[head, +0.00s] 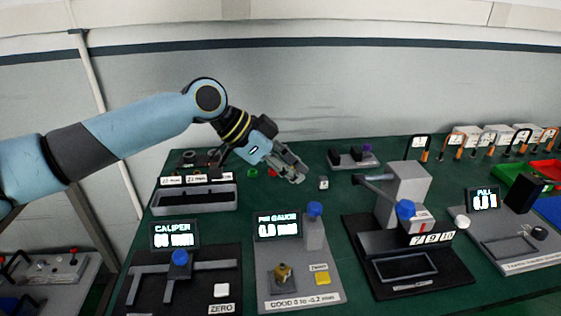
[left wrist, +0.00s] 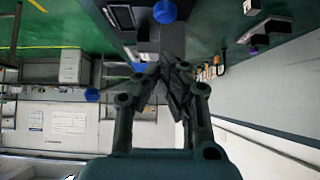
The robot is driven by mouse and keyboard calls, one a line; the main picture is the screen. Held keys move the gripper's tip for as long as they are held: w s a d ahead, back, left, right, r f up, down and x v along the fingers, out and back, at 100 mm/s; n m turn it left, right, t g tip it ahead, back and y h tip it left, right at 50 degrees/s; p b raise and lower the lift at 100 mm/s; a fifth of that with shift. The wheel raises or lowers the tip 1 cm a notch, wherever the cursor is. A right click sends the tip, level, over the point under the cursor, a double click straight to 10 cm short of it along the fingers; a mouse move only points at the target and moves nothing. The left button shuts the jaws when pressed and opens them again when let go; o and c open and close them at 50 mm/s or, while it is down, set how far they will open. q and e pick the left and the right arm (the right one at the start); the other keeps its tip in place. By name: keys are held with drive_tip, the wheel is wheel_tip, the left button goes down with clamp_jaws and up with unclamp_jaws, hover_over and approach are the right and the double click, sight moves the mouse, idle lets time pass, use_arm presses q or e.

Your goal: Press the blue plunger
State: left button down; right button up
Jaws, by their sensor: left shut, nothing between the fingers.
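Three blue round-topped parts stand on the green bench. One blue cap (head: 315,209) tops a grey post on the pin gauge station (head: 292,297). Another blue knob (head: 405,209) sits on the front of the grey press-like block, and a third blue knob (head: 180,258) is on the caliper station. No label shows which is the plunger. My left gripper (head: 300,178) is shut and empty, above the bench behind the pin gauge post and apart from it. In the left wrist view, its closed fingers (left wrist: 168,80) have a blue round top (left wrist: 164,11) beyond them. My right gripper is not in view.
The grey block (head: 408,185) with a horizontal rod stands right of the pin gauge. A grey tray (head: 195,199) and labelled holders lie at the left. A pull tester display (head: 484,199) and red and green bins (head: 548,170) are at the right. A wall runs behind the bench.

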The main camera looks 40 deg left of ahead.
use_arm(q)
drive_tip(key=shift+v, duration=1.8)
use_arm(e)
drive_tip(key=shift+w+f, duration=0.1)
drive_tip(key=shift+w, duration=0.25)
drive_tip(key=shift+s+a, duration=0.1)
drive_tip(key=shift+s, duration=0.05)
use_arm(q)
drive_tip(key=shift+s, duration=0.1)
